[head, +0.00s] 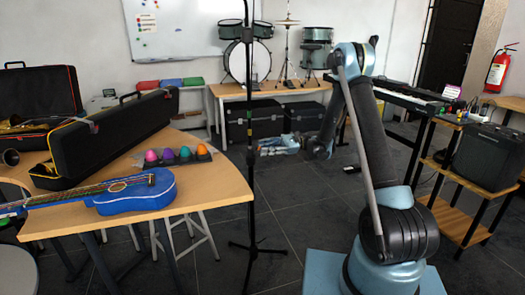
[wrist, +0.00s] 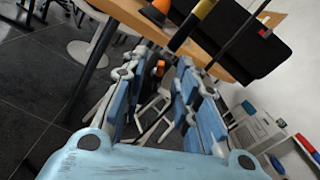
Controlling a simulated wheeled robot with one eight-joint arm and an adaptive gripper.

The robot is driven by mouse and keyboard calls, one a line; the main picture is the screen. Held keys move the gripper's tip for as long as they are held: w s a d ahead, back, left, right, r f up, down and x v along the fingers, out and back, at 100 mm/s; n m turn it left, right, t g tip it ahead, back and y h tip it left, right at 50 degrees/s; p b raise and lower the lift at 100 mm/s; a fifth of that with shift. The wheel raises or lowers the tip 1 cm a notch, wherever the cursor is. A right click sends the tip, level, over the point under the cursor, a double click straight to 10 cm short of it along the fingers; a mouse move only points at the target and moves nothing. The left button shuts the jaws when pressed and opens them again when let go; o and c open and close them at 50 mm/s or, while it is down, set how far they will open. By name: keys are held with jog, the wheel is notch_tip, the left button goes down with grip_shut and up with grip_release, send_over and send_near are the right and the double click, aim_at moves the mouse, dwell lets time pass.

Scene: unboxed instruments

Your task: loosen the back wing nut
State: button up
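No part shows clearly as a wing nut, and I cannot tell which one is the back one. A thin black stand (head: 251,190) rises upright in front of me in the head view, with a tripod foot on the floor. My gripper (head: 268,149) is low behind and to the right of its pole, pointing left. In the wrist view my gripper (wrist: 163,60) has its two blue fingers apart with an open gap. A small orange part (wrist: 160,68) shows in line with the gap, and a black-and-yellow rod (wrist: 194,25) is beyond. I cannot tell whether anything touches the fingers.
A wooden table (head: 229,190) at left holds a blue guitar (head: 135,196), egg shakers (head: 168,154) and a black case (head: 115,135). Drums (head: 246,60) stand at the back. A shelf with an amplifier (head: 487,155) is at right. Floor is clear around the stand foot.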

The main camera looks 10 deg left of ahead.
jog(key=v, duration=1)
jog(key=shift+w, duration=0.1)
jog(key=s+d+r+n+t+h, duration=0.1)
jog(key=s+d+r+t+h, duration=0.25)
jog(key=s+d+r, duration=0.35)
jog(key=s+d+r+n+t+h, duration=0.1)
jog(key=s+d+r+t+h, duration=0.3)
jog(key=s, duration=0.4)
jog(key=s+d+f+n+t+h, duration=0.2)
jog(key=s+d+f+h, duration=0.2)
jog(key=s+d, duration=0.7)
jog(key=s+d+f+n+t+h, duration=0.2)
jog(key=s+d+f, duration=0.4)
jog(key=s+d, duration=0.5)
jog(key=shift+s+d+n+h, duration=0.4)
jog(key=shift+n+h, duration=0.3)
jog(key=shift+h, duration=0.25)
jog(key=shift+f, duration=0.15)
